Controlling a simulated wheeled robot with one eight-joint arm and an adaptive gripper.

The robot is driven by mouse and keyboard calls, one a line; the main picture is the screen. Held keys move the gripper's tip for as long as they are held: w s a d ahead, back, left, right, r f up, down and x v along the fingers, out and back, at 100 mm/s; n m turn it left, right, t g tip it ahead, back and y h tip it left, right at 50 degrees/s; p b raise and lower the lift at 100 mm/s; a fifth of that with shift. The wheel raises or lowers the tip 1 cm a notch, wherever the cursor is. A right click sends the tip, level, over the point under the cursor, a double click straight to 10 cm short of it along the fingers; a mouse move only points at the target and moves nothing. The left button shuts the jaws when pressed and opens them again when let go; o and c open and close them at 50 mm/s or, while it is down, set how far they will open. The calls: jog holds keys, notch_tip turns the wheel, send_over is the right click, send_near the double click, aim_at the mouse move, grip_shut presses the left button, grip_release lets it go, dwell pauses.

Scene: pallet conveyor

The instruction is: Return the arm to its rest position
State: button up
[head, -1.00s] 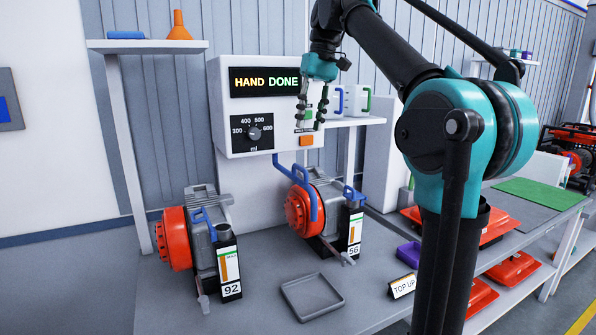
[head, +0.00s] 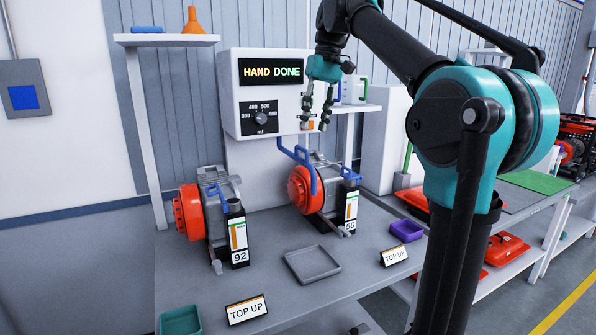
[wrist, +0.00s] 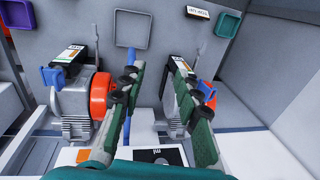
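My gripper (head: 317,118) hangs from the raised arm in front of the right side of the dispenser panel (head: 258,122), below the lit words "HAND DONE". Its two fingers point down and stand apart with nothing between them. In the wrist view my gripper (wrist: 150,95) also shows two green fingers spread apart and empty. The blue nozzle pipe (head: 300,160) and the two red-and-grey pump units, the left one (head: 188,212) and the right one (head: 303,188), are below it. The gripper appears clear of them.
A grey tray (head: 312,265) lies empty on the bench between "TOP UP" signs (head: 246,310). A purple bin (head: 406,230) sits right and a teal bin (head: 180,321) front left. A shelf with an orange funnel (head: 193,20) is upper left.

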jog(key=s+d+f+m+t, duration=0.1)
jog(key=d+f, duration=0.3)
jog(key=f, duration=0.9)
jog(key=s+d+f+m+t, duration=0.15)
jog(key=d+f, duration=0.25)
jog(key=f, duration=0.9)
jog(key=s+d+f+m+t+h, duration=0.1)
jog(key=s+d+f, duration=0.2)
jog(key=s+f, duration=0.5)
jog(key=s+d+f+m+t+h, duration=0.1)
jog(key=s+d+f, duration=0.2)
jog(key=s+f, duration=0.4)
notch_tip(320, 180, down, 7)
jog(key=shift+s+d+f, duration=0.1)
jog(key=shift+s+d, duration=0.25)
jog(key=shift+s, duration=0.05)
